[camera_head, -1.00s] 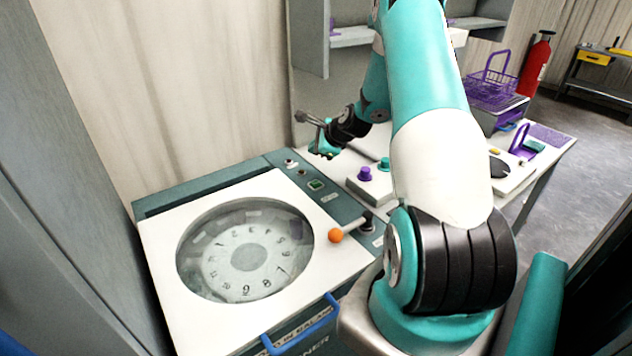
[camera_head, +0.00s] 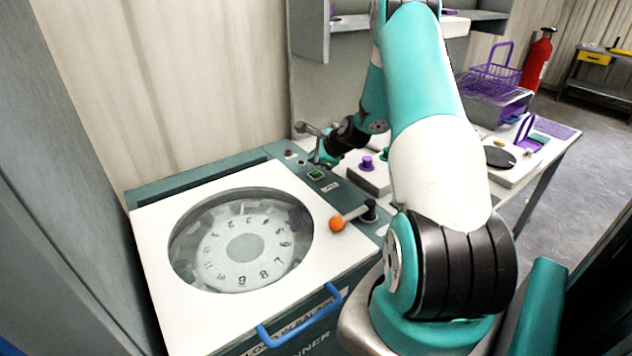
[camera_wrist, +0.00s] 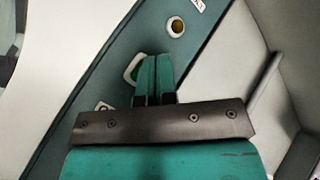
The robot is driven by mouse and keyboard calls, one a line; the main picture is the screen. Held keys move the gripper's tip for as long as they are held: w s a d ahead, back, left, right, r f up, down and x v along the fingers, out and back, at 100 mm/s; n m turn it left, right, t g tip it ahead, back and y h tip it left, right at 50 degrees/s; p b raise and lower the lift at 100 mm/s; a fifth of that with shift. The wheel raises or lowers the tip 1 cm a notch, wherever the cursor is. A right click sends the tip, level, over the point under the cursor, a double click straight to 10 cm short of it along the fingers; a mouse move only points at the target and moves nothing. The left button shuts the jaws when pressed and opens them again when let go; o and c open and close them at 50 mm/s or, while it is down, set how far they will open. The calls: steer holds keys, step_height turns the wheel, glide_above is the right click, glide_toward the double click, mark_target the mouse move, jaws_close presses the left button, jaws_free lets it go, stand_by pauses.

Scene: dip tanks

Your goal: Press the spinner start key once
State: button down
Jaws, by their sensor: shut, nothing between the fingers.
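The spinner start key is a small green key (camera_head: 316,174) in a pale frame on the teal control strip behind the spinner's white lid (camera_head: 190,308). In the wrist view the green key (camera_wrist: 135,70) shows beside the fingertips, partly hidden by them. My gripper (camera_head: 320,160) is shut and empty, its teal fingers pointing down just by the key. In the wrist view the closed fingertips (camera_wrist: 154,60) overlap the key's right side. I cannot tell whether they touch it.
An orange-knobbed lever (camera_head: 337,224) and a blue handle (camera_head: 300,318) are at the spinner's front right. A red button (camera_head: 288,152) is left of my gripper. A purple knob (camera_head: 367,163) stands on the bench at right. A tall grey panel (camera_head: 60,150) bounds the left.

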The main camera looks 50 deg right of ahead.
mark_target(316, 174)
steer(key=shift+f, duration=0.85)
steer(key=shift+f+b, duration=0.15)
steer(key=shift+b, duration=0.15)
stand_by(1.1)
steer(key=shift+f, duration=0.25)
